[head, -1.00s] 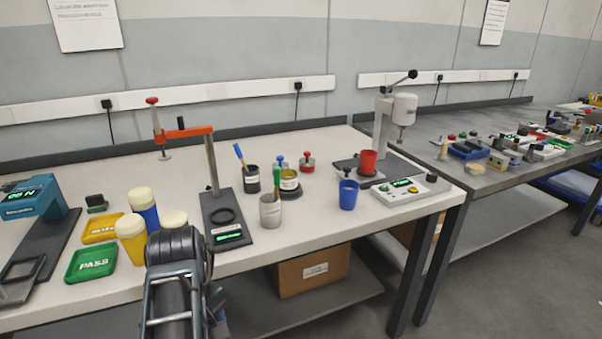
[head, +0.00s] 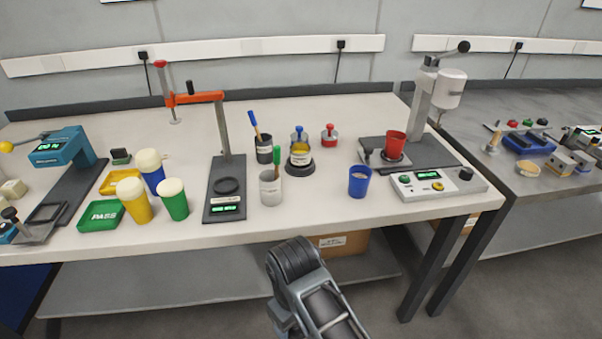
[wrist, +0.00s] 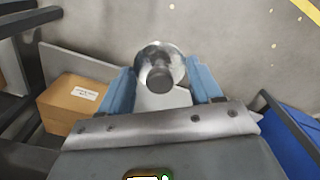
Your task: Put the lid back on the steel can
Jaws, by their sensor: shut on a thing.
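In the wrist view my gripper (wrist: 163,84) has its two blue fingers shut on a round, shiny steel lid (wrist: 175,60) with a dark knob. The lid is held in the air, with the floor and lower shelf behind it. In the head view an open can with yellow inside, which looks like the steel can (head: 299,158), stands upright on a dark round base on the bench. My arm is in front of the bench edge, below and apart from the can. My fingers and the lid cannot be made out in the head view.
A grey pot with a green-handled brush (head: 271,189) stands in front of the can, a black pot (head: 264,154) to its left. A blue cup (head: 359,182) and a press (head: 447,88) are to its right. An orange-armed stand (head: 224,145) is further left.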

